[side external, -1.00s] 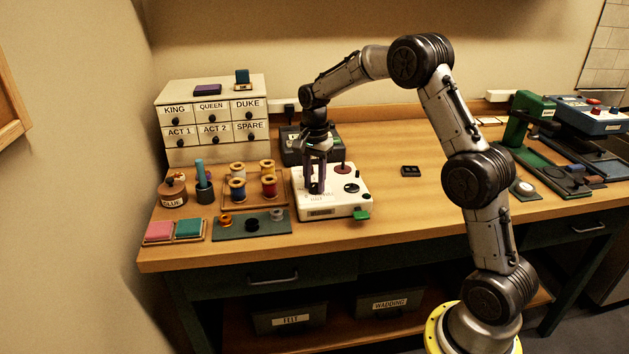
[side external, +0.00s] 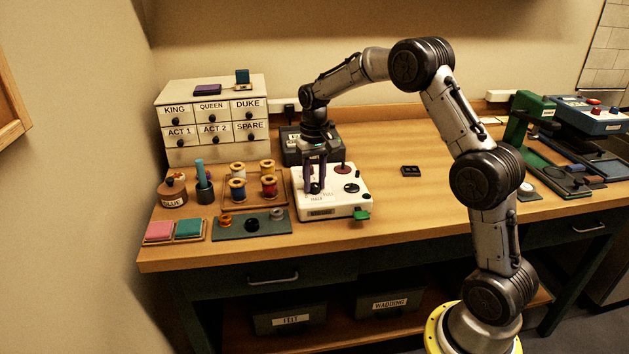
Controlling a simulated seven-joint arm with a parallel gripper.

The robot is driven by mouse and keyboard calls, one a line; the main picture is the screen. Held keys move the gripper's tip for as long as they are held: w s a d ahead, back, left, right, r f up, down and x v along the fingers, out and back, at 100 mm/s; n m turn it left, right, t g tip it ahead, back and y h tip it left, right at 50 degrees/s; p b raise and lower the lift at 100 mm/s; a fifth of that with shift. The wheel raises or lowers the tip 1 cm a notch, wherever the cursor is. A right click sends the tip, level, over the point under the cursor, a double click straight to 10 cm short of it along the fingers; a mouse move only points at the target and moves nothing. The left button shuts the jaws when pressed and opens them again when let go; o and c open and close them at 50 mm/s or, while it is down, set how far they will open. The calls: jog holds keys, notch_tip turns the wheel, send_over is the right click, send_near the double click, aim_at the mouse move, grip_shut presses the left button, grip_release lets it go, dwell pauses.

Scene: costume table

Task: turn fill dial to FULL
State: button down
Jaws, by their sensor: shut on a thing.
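The white machine (side external: 345,207) with the dial markings stands on the wooden table, left of the middle. Small lettering beside the dial shows on its top, of which HALF and FULL can be made out faintly. My gripper (side external: 315,188) points straight down over the left part of the machine's top. Its fingers are shut on the dark fill dial (side external: 315,189), which is mostly hidden between them. Which mark the dial points at cannot be told.
A dark knob, a brown disc (side external: 342,169) and a green tab (side external: 361,215) sit on the machine's right side. Thread spools (side external: 269,186) and a green mat (side external: 240,229) lie close on the left. A dark box (side external: 297,150) stands behind. Table to the right is mostly clear.

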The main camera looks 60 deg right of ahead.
aim_at(315, 185)
jog(key=n, duration=0.3)
jog(key=shift+r+n, duration=0.1)
jog(key=shift+n, duration=2.1)
jog(key=c, duration=0.6)
grip_release()
jog(key=shift+o, duration=0.2)
notch_tip(315, 185, up, 14)
